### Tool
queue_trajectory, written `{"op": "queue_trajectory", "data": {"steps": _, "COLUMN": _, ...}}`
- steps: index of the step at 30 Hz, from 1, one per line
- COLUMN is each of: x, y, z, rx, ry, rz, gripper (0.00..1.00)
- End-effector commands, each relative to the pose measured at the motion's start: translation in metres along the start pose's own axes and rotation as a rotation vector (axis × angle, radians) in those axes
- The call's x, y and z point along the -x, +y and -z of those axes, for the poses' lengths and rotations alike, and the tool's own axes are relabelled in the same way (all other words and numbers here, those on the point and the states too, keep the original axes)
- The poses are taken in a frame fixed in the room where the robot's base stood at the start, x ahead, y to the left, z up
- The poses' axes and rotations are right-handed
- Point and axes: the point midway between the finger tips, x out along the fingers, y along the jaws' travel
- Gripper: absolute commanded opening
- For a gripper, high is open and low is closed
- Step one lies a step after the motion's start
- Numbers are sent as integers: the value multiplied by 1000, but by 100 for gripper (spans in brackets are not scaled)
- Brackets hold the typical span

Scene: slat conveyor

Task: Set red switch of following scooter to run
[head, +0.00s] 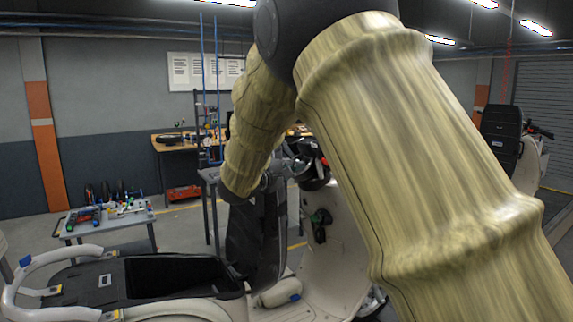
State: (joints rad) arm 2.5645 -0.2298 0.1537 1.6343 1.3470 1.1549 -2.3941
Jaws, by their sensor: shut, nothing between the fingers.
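A cream scooter (335,255) stands in front of me, its open black underseat bin (180,272) at the lower left. A dark upright panel, apparently its raised seat (265,240), stands between the bin and the front shield. Its dark handlebar area (310,170) is partly hidden behind my arm. A small reddish spot shows there, but I cannot tell whether it is the red switch. My arm bends over the top of the picture and comes down to a dark wrist at the raised seat.
Another scooter with an upright black seat (501,138) stands at the far right. A low table with tools (108,220) is at the left. A workbench (173,147) stands behind, with a red toolbox (183,193) below. My arm blocks much of the right side.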

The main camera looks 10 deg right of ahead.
Motion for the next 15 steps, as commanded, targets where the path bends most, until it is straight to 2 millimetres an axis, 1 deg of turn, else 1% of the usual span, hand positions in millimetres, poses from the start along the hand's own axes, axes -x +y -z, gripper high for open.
{"op": "queue_trajectory", "data": {"steps": 3, "x": -21, "y": 3, "z": -1, "rx": 0, "ry": -3, "rz": 2, "gripper": 0}}
{"op": "queue_trajectory", "data": {"steps": 8, "x": -47, "y": 2, "z": -1, "rx": 1, "ry": -2, "rz": 2, "gripper": 0}}
{"op": "queue_trajectory", "data": {"steps": 12, "x": -58, "y": 3, "z": -15, "rx": 0, "ry": -2, "rz": 2, "gripper": 0}}
{"op": "queue_trajectory", "data": {"steps": 15, "x": -64, "y": 3, "z": -21, "rx": 0, "ry": -1, "rz": 0, "gripper": 0}}
